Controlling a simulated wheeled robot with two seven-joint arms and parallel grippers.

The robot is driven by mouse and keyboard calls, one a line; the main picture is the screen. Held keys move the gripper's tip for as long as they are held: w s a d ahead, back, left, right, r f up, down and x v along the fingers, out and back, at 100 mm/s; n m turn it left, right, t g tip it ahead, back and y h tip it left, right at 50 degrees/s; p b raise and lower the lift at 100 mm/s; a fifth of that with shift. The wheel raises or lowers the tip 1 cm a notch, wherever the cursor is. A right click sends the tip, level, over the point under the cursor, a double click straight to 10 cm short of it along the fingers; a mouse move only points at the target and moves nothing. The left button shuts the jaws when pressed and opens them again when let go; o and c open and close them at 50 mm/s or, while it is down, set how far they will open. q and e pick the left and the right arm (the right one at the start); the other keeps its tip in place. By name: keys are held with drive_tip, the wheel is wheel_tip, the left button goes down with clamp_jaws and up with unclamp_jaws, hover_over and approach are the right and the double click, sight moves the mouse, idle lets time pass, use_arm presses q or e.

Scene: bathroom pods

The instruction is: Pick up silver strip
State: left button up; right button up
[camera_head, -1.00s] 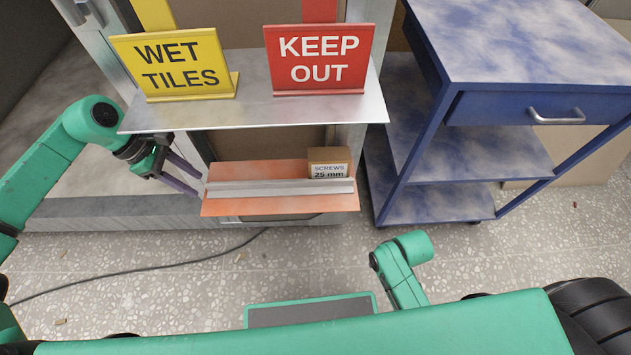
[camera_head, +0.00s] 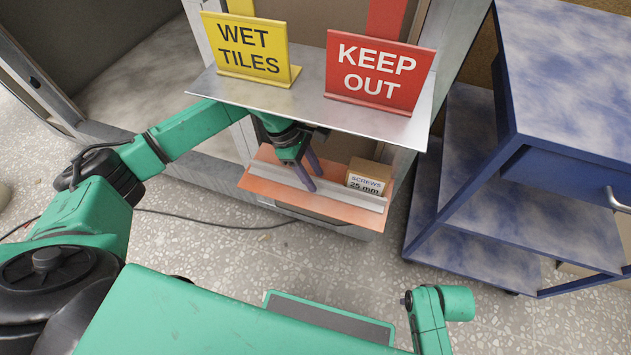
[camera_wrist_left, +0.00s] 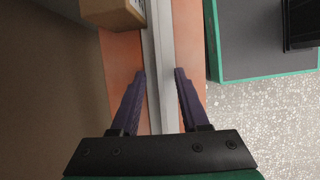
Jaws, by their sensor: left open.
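The silver strip (camera_head: 346,196) lies lengthwise on an orange lower shelf (camera_head: 265,178), below a metal upper shelf. My left gripper (camera_head: 311,179) reaches in under the upper shelf and is over the strip. In the left wrist view the strip (camera_wrist_left: 161,60) runs between the two open dark fingers of the left gripper (camera_wrist_left: 159,75), one finger on each side, with gaps to both. Whether the fingertips touch the shelf I cannot tell. My right gripper is not in view; only a short piece of the right arm shows at the lower right.
A cardboard screws box (camera_head: 368,178) stands on the orange shelf behind the strip, close to the gripper. The metal upper shelf (camera_head: 310,100) overhangs, carrying a yellow WET TILES sign (camera_head: 247,50) and a red KEEP OUT sign (camera_head: 378,72). A blue cart (camera_head: 570,75) stands right.

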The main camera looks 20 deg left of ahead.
use_arm(q)
drive_tip(key=shift+f, duration=0.15)
clamp_jaws()
idle(1.3)
